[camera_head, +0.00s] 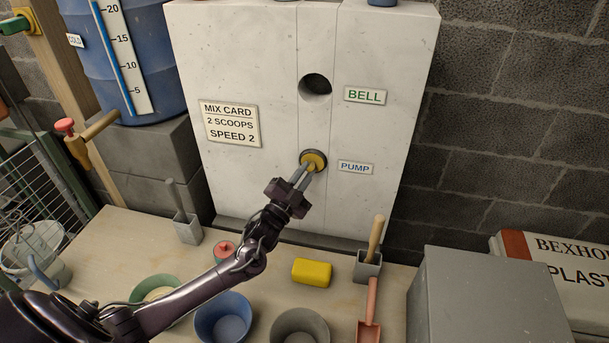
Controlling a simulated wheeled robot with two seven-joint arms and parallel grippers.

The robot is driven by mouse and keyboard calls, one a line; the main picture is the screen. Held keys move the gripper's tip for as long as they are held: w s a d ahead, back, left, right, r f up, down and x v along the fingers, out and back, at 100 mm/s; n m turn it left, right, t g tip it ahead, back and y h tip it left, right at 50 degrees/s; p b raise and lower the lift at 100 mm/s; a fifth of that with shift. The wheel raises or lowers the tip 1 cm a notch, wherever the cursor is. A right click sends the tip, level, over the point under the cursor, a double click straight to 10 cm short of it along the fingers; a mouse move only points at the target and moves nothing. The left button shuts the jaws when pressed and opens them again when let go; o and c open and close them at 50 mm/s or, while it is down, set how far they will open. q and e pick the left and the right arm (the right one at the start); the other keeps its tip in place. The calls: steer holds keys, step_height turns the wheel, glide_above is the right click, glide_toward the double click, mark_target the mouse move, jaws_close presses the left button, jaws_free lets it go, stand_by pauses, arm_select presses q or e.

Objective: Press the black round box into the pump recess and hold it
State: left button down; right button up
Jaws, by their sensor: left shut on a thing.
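The black round box (318,154) shows as a dark rim around a yellow face, at the recess beside the PUMP label (355,168) on the pale wall panel. It fills the round opening there, so the pump recess itself is hidden behind it. I cannot tell how deep it sits. My left gripper (308,169) reaches up from the lower left and is shut on the yellow middle part of the box. My right gripper is not in view.
An empty round hole (316,86) lies above, by the BELL label (365,95). On the bench below are a yellow block (312,272), a blue bowl (223,318), a grey bowl (300,327) and a red scoop (369,325). A grey box (488,290) stands at the right.

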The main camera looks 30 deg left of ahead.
arm_select(q)
steer(key=shift+w+a+b, duration=0.15)
steer(key=shift+w+b, duration=0.3)
steer(key=shift+w, duration=0.2)
stand_by(4.0)
steer(key=c, duration=1.4)
jaws_free()
steer(key=shift+o, duration=0.2)
